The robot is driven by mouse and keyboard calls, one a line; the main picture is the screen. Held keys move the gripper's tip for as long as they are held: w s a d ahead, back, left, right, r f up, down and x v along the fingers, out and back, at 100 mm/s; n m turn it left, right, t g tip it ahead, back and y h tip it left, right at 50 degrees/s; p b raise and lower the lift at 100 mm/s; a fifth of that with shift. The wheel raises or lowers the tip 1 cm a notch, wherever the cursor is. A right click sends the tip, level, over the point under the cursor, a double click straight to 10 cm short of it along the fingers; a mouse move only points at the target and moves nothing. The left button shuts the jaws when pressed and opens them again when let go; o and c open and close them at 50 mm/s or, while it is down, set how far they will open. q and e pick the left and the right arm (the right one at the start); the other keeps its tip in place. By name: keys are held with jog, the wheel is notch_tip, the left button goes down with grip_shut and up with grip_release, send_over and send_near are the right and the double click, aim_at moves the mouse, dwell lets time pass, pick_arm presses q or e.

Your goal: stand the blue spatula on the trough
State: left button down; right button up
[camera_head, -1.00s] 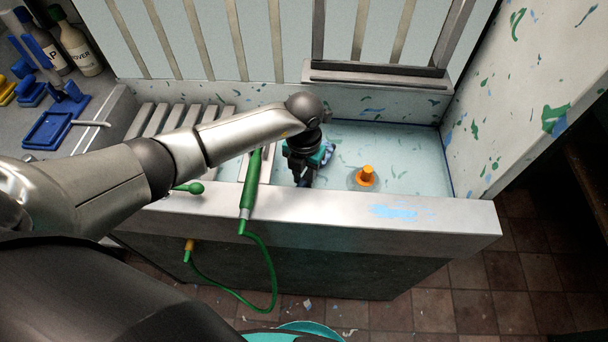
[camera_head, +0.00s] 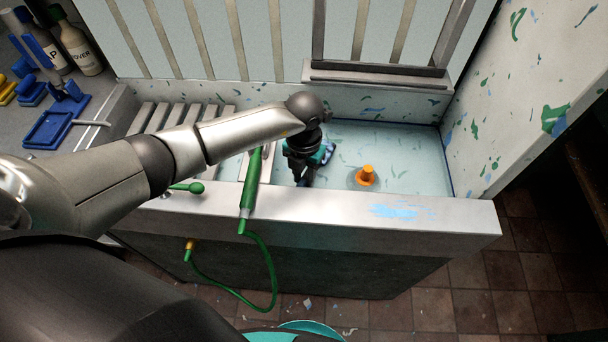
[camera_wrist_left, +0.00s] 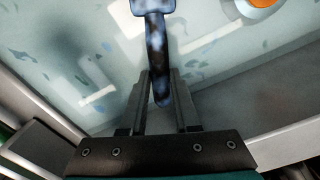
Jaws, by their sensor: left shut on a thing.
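The blue spatula (camera_wrist_left: 157,50) is between my left gripper's fingers in the left wrist view. Its shaft lies along the fingers and its wider end is cut off by the top edge. In the head view only a blue bit of it (camera_head: 330,149) shows beside the gripper. My left gripper (camera_head: 303,181) is low inside the trough (camera_head: 410,146), shut on the spatula, with its fingertips partly hidden. The trough is pale, paint-spattered and grey-rimmed. I cannot tell whether the spatula touches its floor. My right gripper is not in view.
An orange plug-like piece (camera_head: 366,176) stands in the trough, right of the gripper. A green-handled hose (camera_head: 249,190) hangs over the front wall on the left. A slatted rack (camera_head: 165,118) lies left; bottles (camera_head: 80,48) and blue tools (camera_head: 50,128) stand farther left. The trough's right side is free.

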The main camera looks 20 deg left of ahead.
pick_arm(q)
jog(key=shift+f, duration=0.15)
jog(key=shift+f+b, duration=0.95)
jog(key=shift+f, duration=0.05)
jog(key=shift+r, duration=0.1)
jog(key=shift+c, duration=1.2)
grip_release()
notch_tip(320, 180, up, 8)
jog(key=p, duration=0.7)
jog(key=shift+r, duration=0.1)
